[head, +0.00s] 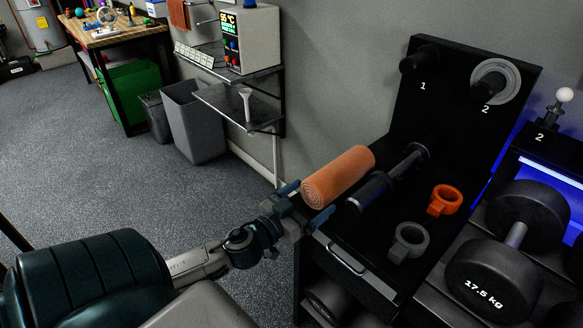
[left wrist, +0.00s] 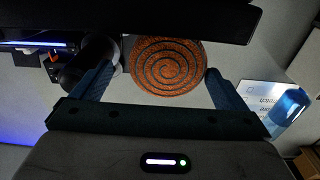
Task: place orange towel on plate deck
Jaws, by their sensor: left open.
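The rolled orange towel (head: 338,176) lies at the left edge of the black plate deck (head: 372,236); I cannot tell how fully the deck supports it. My left gripper (head: 306,204) is open at the towel's near end, one finger to each side. In the left wrist view the towel's spiral end (left wrist: 168,66) shows between the open fingers of the left gripper (left wrist: 162,62), with a gap on both sides. My right gripper is in neither view.
An orange collar (head: 445,200) and a grey collar (head: 409,241) sit further right. A large dumbbell (head: 494,279) stands at the right. The wall shelf (head: 240,104) and grey bin (head: 194,120) are at the back left.

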